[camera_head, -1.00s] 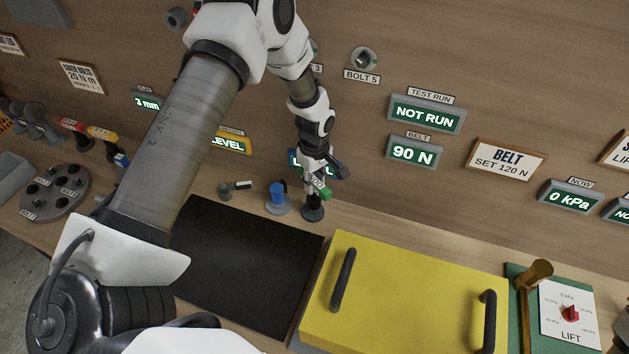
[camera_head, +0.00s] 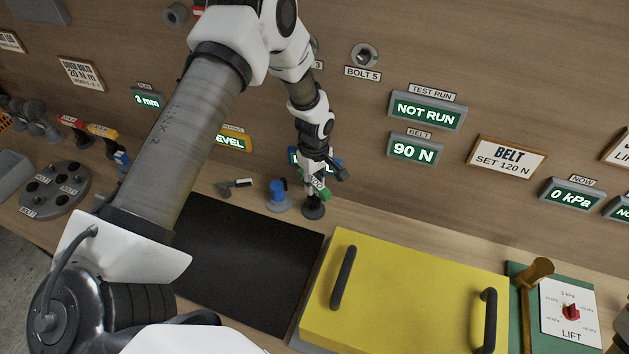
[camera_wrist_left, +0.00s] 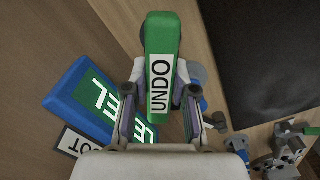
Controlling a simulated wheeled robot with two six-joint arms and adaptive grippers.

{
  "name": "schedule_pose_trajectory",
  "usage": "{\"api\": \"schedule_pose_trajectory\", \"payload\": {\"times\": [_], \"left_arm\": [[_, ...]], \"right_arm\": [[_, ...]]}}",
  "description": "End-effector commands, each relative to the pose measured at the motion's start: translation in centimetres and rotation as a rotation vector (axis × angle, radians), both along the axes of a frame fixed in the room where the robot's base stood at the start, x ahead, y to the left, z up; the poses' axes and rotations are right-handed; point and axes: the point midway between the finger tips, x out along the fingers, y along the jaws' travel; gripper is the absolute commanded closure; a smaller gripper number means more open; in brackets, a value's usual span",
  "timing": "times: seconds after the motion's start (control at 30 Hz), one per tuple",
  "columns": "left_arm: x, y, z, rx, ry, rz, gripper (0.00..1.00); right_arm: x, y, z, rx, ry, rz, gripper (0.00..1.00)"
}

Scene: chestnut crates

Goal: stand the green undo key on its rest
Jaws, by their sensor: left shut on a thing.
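The green undo key (camera_wrist_left: 160,65) is held between the fingers of my left gripper (camera_wrist_left: 155,110), its UNDO label facing the wrist camera. In the head view my left gripper (camera_head: 314,186) is shut on the key, and a green part of the key (camera_head: 324,194) shows beside the fingers. A dark round rest (camera_head: 313,209) stands on the bench directly below the gripper. The gripper hides its top, so I cannot tell whether the key touches it. My right gripper is in neither view.
A blue knob on a grey round base (camera_head: 278,197) stands close left of the rest. A blue-framed display (camera_wrist_left: 95,100) is on the wall behind the gripper. A black mat (camera_head: 245,265) and a yellow lid with dark handles (camera_head: 410,295) lie in front.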

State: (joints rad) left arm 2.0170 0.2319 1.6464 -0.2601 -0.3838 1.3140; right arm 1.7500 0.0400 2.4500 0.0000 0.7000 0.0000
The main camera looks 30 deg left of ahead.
Motion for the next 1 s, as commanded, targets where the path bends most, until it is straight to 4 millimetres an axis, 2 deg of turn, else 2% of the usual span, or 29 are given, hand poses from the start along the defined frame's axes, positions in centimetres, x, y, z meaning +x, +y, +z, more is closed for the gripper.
{"api": "schedule_pose_trajectory", "payload": {"times": [0.47, 0.5, 0.57, 0.87, 1.0], "left_arm": [[0.0, 0.0, -1.5, 0.0, 0.0, 0.0, 1.0], [0.0, 0.0, -1.4, 0.0, 0.0, 0.0, 0.64], [0.0, 0.0, -1.4, 0.0, 0.0, 0.0, 0.45], [0.0, 0.0, -1.4, 0.0, 0.0, 0.0, 0.45], [0.1, 0.0, 0.0, -0.001, -0.003, 0.0, 0.45]], "right_arm": [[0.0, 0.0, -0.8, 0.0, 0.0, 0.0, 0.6], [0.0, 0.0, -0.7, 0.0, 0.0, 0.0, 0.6], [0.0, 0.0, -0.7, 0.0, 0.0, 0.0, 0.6], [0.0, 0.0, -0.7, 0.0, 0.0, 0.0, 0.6], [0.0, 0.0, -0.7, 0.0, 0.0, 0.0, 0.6]]}}
